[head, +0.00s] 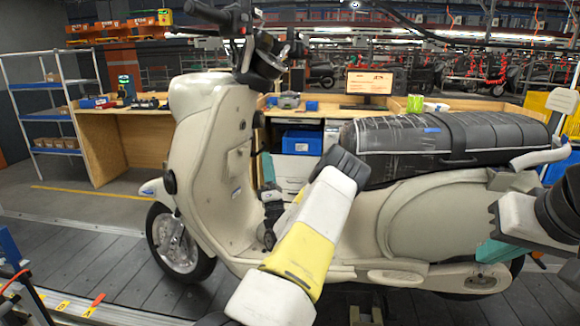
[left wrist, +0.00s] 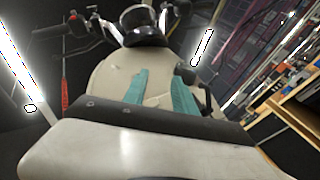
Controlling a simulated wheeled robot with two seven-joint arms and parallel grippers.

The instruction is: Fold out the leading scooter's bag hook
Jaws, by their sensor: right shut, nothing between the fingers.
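The cream scooter (head: 212,150) stands side-on, its front to the left. The inner face of its leg shield (left wrist: 115,75) fills the middle of the left wrist view. A small dark fitting (left wrist: 186,73) shows there by the right finger; I cannot tell whether it is the bag hook or whether the hook is folded. My left gripper (head: 267,165) is beside the leg shield, below the handlebar; its teal fingers (left wrist: 155,78) are apart with nothing visibly held. Contact is unclear. My right gripper (head: 493,251) is shut and empty by the scooter's rear side.
A black wrapped seat (head: 450,140) tops the scooter. The handlebar (head: 222,18) rises above the leg shield. Workbenches with a monitor (head: 370,83) and a blue bin (head: 302,142) stand behind. The slat conveyor (head: 85,270) is bare at the left.

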